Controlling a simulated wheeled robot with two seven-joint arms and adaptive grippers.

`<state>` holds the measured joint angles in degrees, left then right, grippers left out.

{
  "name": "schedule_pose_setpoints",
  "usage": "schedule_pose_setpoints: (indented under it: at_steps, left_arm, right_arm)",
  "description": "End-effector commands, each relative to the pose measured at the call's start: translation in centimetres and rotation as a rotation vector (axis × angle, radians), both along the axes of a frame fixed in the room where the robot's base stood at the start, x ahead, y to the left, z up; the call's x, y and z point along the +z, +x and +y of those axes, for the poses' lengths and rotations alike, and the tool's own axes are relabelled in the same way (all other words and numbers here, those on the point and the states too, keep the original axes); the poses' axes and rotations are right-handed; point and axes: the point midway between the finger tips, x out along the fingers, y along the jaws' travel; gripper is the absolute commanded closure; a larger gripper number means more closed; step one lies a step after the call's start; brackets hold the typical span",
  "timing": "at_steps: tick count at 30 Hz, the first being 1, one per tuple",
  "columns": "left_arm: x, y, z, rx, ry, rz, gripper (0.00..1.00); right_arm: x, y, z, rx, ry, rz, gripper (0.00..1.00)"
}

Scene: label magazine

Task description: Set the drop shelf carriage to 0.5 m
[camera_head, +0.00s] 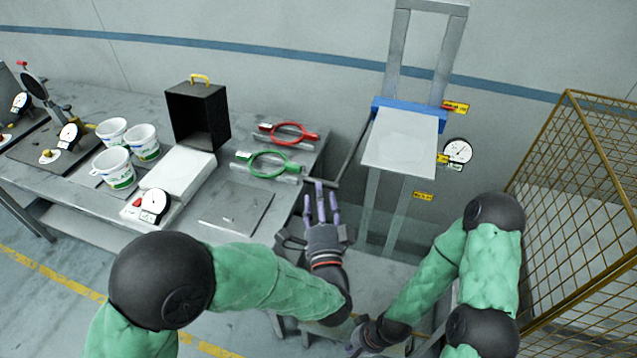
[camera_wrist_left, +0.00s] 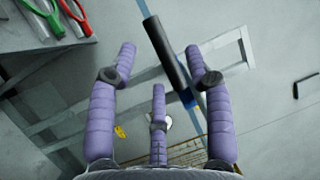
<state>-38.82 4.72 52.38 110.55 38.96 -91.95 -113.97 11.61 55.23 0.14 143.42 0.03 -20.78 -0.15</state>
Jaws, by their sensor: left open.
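The drop shelf carriage is a pale plate (camera_head: 402,143) with a blue bar (camera_head: 408,112) at its back edge. It sits partway up a grey upright frame (camera_head: 445,52) against the wall. A thin grey lever (camera_head: 352,152) slopes down and left from the carriage side. My left gripper (camera_head: 321,192) is open and empty, below the lever's lower end. In the left wrist view a dark cylindrical grip (camera_wrist_left: 165,52) shows ahead of the spread fingers, apparently not gripped. My right gripper (camera_head: 365,338) is low in the head view, partly hidden, and its jaws are unclear.
Yellow labels (camera_head: 455,107) and a round dial (camera_head: 458,150) are beside the frame. A workbench (camera_head: 75,200) at left holds white buckets (camera_head: 114,168), a black box (camera_head: 196,115), and red (camera_head: 288,133) and green (camera_head: 268,165) handled tools. A yellow mesh cage (camera_head: 580,190) stands at right.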

Motion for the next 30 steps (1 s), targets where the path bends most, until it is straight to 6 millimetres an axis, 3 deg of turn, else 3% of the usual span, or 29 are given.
schedule_pose_setpoints:
  at_steps: [3,9,21,27,30]
  left_arm:
    - [0.3,2.0,0.3,0.003,-0.002,0.000,0.49]
    - [0.7,4.0,0.3,0.000,-0.001,0.001,0.49]
    - [0.8,4.6,0.4,-0.002,-0.001,0.001,0.49]
    - [0.8,4.6,0.4,-0.002,0.000,0.001,1.00]
    - [0.8,4.6,0.4,-0.002,0.000,0.001,1.00]
  right_arm:
    - [-0.1,0.0,0.0,0.000,0.000,0.000,1.00]
    - [-0.2,0.0,0.0,0.000,0.000,0.000,1.00]
    - [-0.2,0.0,0.0,0.000,0.000,0.000,1.00]
    - [-0.2,0.0,0.0,0.000,0.000,0.000,1.00]
    - [-0.2,0.0,0.0,0.000,0.000,0.000,1.00]
